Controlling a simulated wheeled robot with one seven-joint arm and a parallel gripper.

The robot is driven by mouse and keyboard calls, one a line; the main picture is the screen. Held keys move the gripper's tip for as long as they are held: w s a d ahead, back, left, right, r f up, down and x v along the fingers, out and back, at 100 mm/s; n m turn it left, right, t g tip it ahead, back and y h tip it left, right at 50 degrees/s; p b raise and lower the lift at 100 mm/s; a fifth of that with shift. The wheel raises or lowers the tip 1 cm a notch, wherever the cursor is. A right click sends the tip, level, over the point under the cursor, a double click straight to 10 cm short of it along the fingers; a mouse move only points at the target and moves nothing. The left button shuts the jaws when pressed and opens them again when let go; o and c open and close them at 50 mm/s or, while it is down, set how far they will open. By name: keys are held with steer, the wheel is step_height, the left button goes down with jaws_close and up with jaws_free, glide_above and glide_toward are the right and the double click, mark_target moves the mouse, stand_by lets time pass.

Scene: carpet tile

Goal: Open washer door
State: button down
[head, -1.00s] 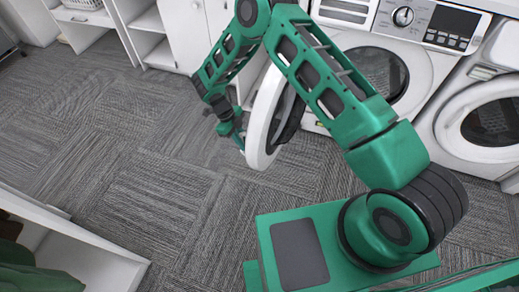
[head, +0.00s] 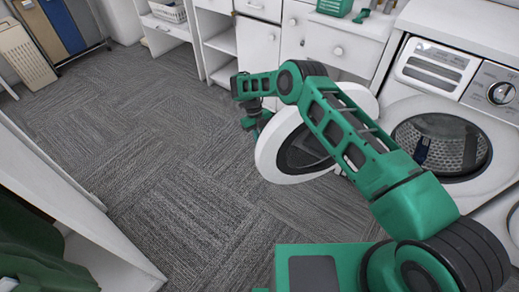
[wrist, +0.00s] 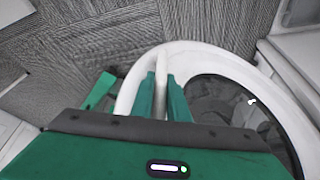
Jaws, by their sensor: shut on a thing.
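The washer (head: 405,90) stands at the right in the head view, its round drum opening (head: 445,150) uncovered. Its round door (head: 268,158), a white ring with dark glass, stands swung well out to the left of the opening. My gripper (head: 252,122) is at the door's far-left rim, partly hidden by my own arm. In the wrist view, the green fingers of my gripper (wrist: 162,88) are shut on the white rim of the door (wrist: 225,60), one on each side. The door's hinge is hidden behind my arm.
White cabinets and drawers (head: 258,45) line the back, left of the washer. A laundry basket (head: 168,10) sits on a shelf, and a tall hamper (head: 25,55) is at far left. A white shelf unit (head: 95,250) is at lower left. Carpet (head: 150,140) between is clear.

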steer(key=shift+w+a, duration=0.15)
steer(key=shift+w, duration=0.15)
steer(key=shift+a, duration=0.15)
steer(key=c, duration=1.7)
jaws_free()
steer(key=shift+w, duration=0.1)
steer(key=v, duration=1)
steer(key=shift+w+a+r, duration=0.15)
steer(key=shift+r, duration=0.15)
steer(key=shift+r, duration=0.1)
